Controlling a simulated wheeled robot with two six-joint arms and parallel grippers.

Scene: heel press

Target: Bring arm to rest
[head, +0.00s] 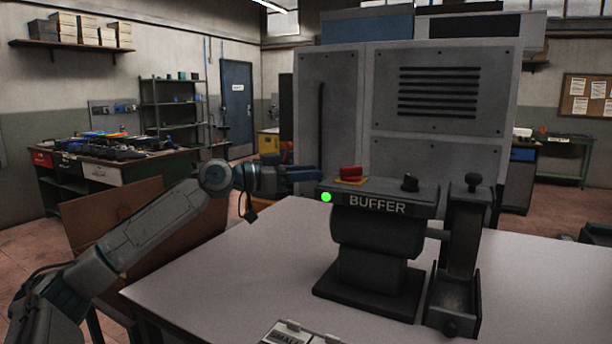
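My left arm comes in from the left, and my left gripper (314,175) points right at the left end of the buffer's top. Its tips are close to the red switch (351,173) on a yellow plate; I cannot tell whether they touch the machine. The fingers show side-on and small, so open or shut is unclear. The dark grey buffer machine (378,235) stands upright on the table, with a lit green lamp (326,197) at its front left corner. My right gripper is not in view.
The pale table (233,274) is clear left of the buffer. A black post with a knob (462,235) stands right of it. A pale labelled item (300,334) is cut off at the bottom edge. A large grey cabinet (335,120) stands behind. A brown panel (115,212) is behind my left arm.

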